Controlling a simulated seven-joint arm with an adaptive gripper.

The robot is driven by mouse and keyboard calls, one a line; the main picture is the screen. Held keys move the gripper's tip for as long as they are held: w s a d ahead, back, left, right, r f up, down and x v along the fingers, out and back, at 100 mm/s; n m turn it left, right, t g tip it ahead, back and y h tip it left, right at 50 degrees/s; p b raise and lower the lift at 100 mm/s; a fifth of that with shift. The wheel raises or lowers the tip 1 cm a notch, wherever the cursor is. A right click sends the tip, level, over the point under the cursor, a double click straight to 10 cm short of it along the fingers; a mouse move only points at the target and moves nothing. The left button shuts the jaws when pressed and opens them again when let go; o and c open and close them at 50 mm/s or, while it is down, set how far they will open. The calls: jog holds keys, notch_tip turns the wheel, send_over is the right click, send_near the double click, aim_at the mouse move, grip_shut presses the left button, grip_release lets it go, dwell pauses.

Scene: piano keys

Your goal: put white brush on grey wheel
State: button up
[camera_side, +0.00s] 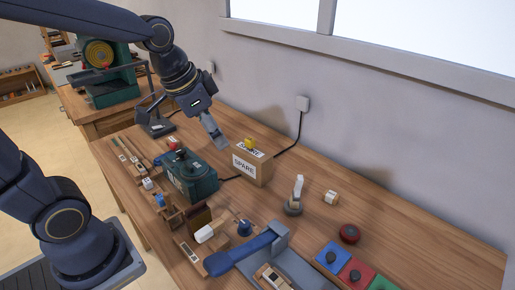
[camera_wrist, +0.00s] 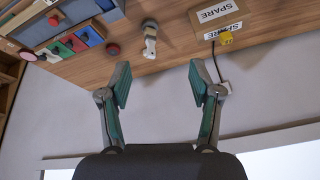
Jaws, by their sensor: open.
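A slim white piece (camera_side: 299,184), perhaps the white brush, stands roughly upright on the bench. At its foot is a round grey piece (camera_side: 293,208), perhaps the grey wheel. The two appear to touch, but I cannot tell for sure. A pale upright piece (camera_wrist: 150,42), likely the same, shows between and beyond my fingertips in the wrist view. My gripper (camera_side: 217,139) is open and empty in the air, left of and above the SPARE box. In the wrist view my gripper's fingers (camera_wrist: 161,78) are wide apart with nothing between them.
A SPARE box (camera_side: 254,165) with a yellow piece on top stands near the wall. A green machine (camera_side: 190,176) is left of it. A small white block (camera_side: 331,197), a red button (camera_side: 349,233) and coloured keys (camera_side: 332,256) lie to the right. A blue lever (camera_side: 238,255) is in front.

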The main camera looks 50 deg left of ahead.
jog(key=s+a+r+n+t, duration=0.1)
jog(key=s+n, duration=0.2)
jog(key=s, duration=0.7)
jog(key=shift+a+r+n, duration=0.2)
jog(key=shift+a+n, duration=0.1)
